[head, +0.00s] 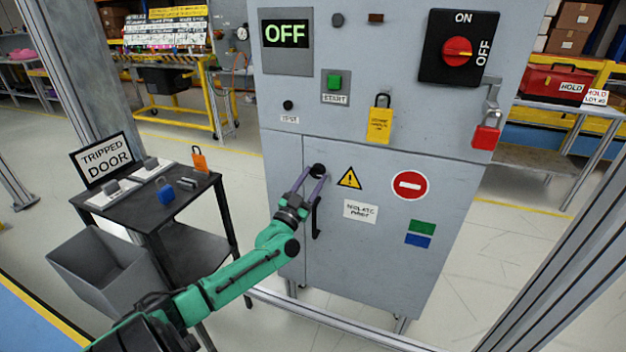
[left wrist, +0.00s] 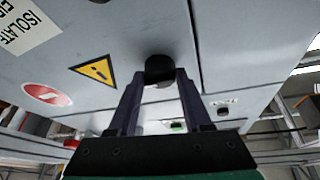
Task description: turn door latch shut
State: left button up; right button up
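The door latch (head: 318,170) is a round black knob near the top left of the grey cabinet's lower door (head: 375,240). My left gripper (head: 316,174) reaches up to it from the lower left. In the left wrist view the black latch knob (left wrist: 158,67) sits between the tips of my left gripper (left wrist: 160,74), with a finger close against each side; the fingers look shut on it. The fingers partly cover the knob, and which way the latch is turned is hard to tell. The door looks flush with the cabinet. My right gripper is not in view.
A black vertical handle (head: 316,220) is just below the latch. A black side table (head: 185,205) with a "TRIPPED DOOR" sign (head: 105,158) and a grey bin (head: 105,275) stand left. Metal posts flank the cabinet.

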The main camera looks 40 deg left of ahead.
pick_arm(q)
grip_shut()
jog(key=n+y+p, duration=0.1)
jog(key=n, duration=0.2)
jog(key=n+y+p, duration=0.2)
jog(key=n, duration=0.1)
jog(key=shift+d+g, duration=0.2)
jog(key=shift+g, duration=0.1)
jog(key=n+y+p, duration=0.1)
jog(key=n, duration=0.1)
jog(key=n+g+y+p, duration=0.1)
jog(key=n, duration=0.2)
jog(key=n+g+y+p, duration=0.1)
jog(key=n+y, duration=0.1)
jog(key=n, duration=0.1)
jog(key=shift+w+d+r, duration=0.15)
jog(key=shift+d, duration=0.1)
jog(key=n+g+y+p, duration=0.1)
jog(key=n+p, duration=0.1)
jog(key=n, duration=0.1)
jog(key=n+g+y+p, duration=0.1)
jog(key=n+p, duration=0.1)
jog(key=n, duration=0.1)
jog(key=shift+d+r, duration=0.15)
jog(key=shift+r, duration=0.05)
jog(key=shift+n+g+p, duration=1.2)
jog(key=shift+n+p, duration=0.35)
jog(key=shift+n, duration=0.95)
